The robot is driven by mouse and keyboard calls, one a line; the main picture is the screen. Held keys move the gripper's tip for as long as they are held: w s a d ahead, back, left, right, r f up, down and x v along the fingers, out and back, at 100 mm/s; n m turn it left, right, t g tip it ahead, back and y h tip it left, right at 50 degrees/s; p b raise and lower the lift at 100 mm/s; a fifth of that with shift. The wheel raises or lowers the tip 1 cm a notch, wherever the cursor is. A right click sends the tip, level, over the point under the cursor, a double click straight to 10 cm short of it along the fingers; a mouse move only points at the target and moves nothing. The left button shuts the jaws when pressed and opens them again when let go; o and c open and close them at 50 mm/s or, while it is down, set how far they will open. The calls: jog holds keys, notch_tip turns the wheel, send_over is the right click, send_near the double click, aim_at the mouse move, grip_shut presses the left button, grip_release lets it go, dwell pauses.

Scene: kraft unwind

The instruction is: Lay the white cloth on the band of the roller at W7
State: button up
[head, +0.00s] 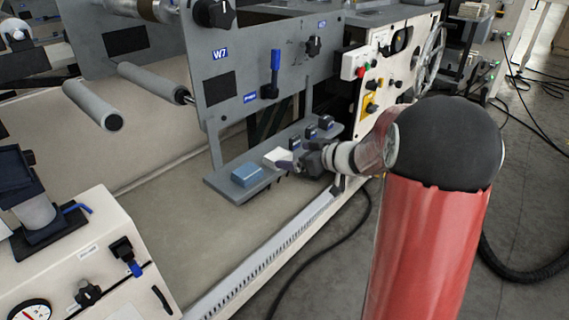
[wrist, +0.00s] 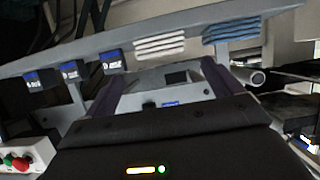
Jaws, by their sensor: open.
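The white cloth (head: 278,157) lies folded on a narrow grey shelf (head: 222,184) below the machine panel. It also shows as a ribbed stack in the wrist view (wrist: 160,46). My gripper (head: 288,165) is at the shelf beside the white cloth, its jaws apart. In the wrist view my gripper (wrist: 162,78) has its two fingers spread, with the cloth beyond them and nothing held. The W7 label (head: 219,54) is on the grey panel. Two grey rollers (head: 93,105) (head: 154,82) stick out left of it; I cannot tell which one belongs to W7.
A blue cloth (head: 247,175) lies on the shelf left of the white one. Several small dark labelled boxes (head: 311,132) stand at the shelf's other end. A blue-handled lever (head: 274,70) sticks out of the panel above. A white cabinet (head: 85,255) stands at the front left.

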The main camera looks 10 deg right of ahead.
aim_at(277, 154)
jog(key=x, duration=0.7)
jog(key=shift+w+a+f+b, duration=0.15)
jog(key=shift+a+f+b, duration=0.05)
jog(key=shift+a+b, duration=0.2)
jog(key=c, duration=1.1)
jog(key=shift+r, duration=0.2)
jog(key=shift+c, duration=0.2)
